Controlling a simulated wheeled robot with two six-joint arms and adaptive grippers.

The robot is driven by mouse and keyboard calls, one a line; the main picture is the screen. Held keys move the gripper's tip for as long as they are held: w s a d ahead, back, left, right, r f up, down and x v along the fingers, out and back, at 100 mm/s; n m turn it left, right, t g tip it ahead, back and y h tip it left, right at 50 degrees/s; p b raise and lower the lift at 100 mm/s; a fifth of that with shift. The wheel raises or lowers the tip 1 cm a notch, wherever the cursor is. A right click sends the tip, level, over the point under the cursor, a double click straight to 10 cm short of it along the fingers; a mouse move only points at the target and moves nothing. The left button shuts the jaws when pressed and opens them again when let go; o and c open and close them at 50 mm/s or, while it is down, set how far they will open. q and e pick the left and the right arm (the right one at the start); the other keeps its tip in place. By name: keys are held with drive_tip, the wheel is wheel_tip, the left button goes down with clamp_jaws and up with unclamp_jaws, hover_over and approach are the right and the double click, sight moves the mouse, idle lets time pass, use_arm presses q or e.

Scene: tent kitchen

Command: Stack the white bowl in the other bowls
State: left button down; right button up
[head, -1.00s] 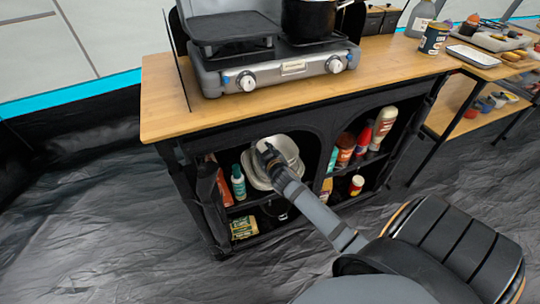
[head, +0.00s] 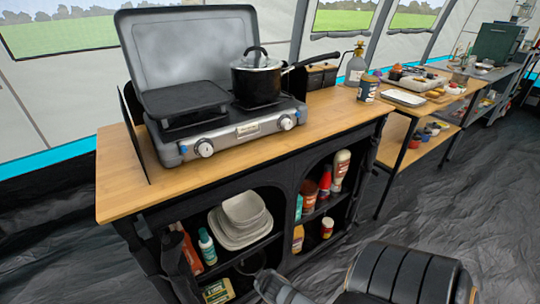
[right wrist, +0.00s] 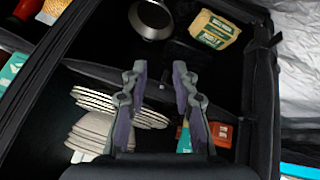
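White bowls (head: 243,208) sit nested on top of white plates (head: 239,241) on the upper left shelf of the cabinet. My left gripper is not in view.
A green-and-white bottle (head: 207,246) stands left of the bowls. Sauce bottles (head: 324,187) stand in the right compartment. A stove (head: 225,130) with a saucepan (head: 257,82) stands on the wooden top.

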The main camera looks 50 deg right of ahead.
drive_tip(key=s+a+f+g+y, duration=0.2)
drive_tip(key=s+a+f+g, duration=0.2)
drive_tip(key=s+f, duration=0.7)
drive_tip(key=a, duration=0.2)
drive_tip(key=shift+s+a+f+g, duration=0.3)
drive_tip(key=shift+s+f, duration=0.05)
drive_tip(key=shift+s, duration=0.05)
